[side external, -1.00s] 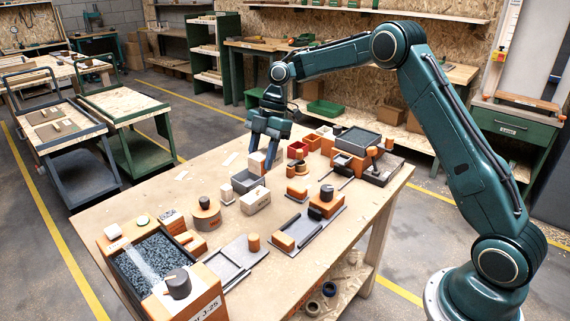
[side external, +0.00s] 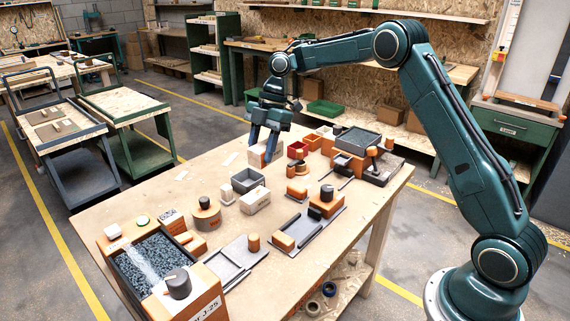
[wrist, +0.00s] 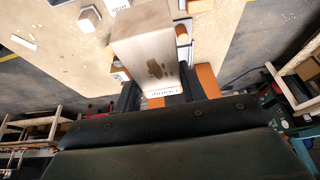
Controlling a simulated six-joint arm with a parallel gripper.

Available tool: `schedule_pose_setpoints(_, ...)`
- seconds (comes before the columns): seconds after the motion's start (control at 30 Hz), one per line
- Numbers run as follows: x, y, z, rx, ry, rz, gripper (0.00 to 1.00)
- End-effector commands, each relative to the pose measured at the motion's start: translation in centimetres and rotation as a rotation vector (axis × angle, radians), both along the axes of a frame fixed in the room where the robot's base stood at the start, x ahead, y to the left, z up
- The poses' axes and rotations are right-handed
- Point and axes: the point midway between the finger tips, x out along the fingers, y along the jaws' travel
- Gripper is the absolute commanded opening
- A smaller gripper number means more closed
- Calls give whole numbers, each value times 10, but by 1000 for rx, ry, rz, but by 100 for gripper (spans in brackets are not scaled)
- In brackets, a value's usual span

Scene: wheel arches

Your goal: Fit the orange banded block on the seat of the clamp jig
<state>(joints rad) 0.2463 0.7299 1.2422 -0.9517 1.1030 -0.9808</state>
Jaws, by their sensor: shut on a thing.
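My gripper (side external: 266,148) is over the far left part of the table, its fingers pointing down. Its jaws are shut on a pale block (side external: 256,156) with some orange, which I take to be the orange banded block. In the wrist view, the pale block (wrist: 152,58) has a dark blotch and fills the space between the fingers (wrist: 158,92); orange shows beside its lower edge. It appears to be off the table, but the gap is unclear. A dark fixture with an orange body and lever (side external: 378,165) stands at the right; I cannot tell if it is the clamp jig.
A grey plate with an orange block (side external: 285,241) and a gravel tray (side external: 150,265) are nearer. Bare table shows at left.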

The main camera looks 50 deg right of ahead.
Motion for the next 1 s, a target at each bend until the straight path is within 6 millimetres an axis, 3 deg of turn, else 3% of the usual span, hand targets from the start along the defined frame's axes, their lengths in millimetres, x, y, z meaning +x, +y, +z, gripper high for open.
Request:
schedule_pose_setpoints(0.37,-11,2,-21,0,3,-12,17)
schedule_pose_setpoints(0.67,-38,0,-65,-1,4,-37,17)
schedule_pose_setpoints(1.0,-83,-10,-115,-2,3,-46,17)
